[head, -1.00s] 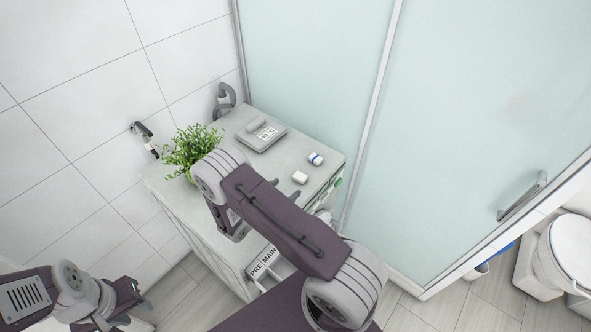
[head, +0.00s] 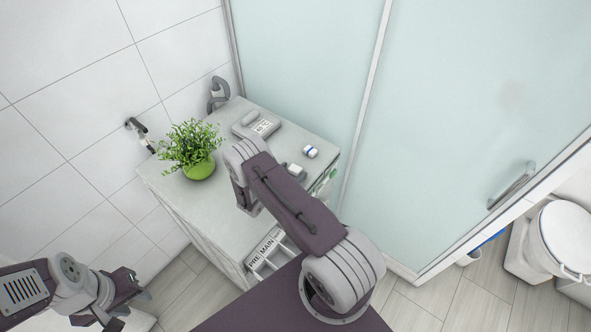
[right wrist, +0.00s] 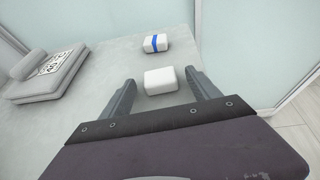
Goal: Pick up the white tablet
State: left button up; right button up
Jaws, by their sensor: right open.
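The white tablet (head: 296,169) is a small rounded white block on the grey counter top (head: 228,126). In the right wrist view the tablet (right wrist: 160,81) lies between and slightly beyond the fingertips of my right gripper (right wrist: 160,80), which is open and empty. In the head view my right arm hides most of that gripper. My left gripper (head: 135,295) is at the lower left, away from the counter; its jaw opening is unclear.
A white block with a blue band (head: 310,151) lies just beyond the tablet.

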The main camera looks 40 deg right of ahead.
jog(key=shift+a+r, duration=0.1)
jog(key=shift+a, duration=0.05)
jog(key=c, duration=1.4)
jog(key=shift+r, duration=0.25)
jog(key=r, duration=0.2)
jog(key=s+r, duration=0.1)
jog(key=r, duration=0.1)
jog(key=shift+d+b, duration=0.2)
jog(key=shift+b, duration=0.2)
jog(key=s+r, duration=0.2)
jog(key=s, duration=0.1)
jog(key=s+d+r+b, duration=0.1)
jog(key=s+r, duration=0.1)
jog(key=s, duration=0.2)
jog(key=s+d+r, duration=0.1)
jog(key=s+r, duration=0.1)
jog(key=s, duration=0.1)
jog(key=shift+s+d+r, duration=0.2)
jog(key=shift+r, duration=0.05)
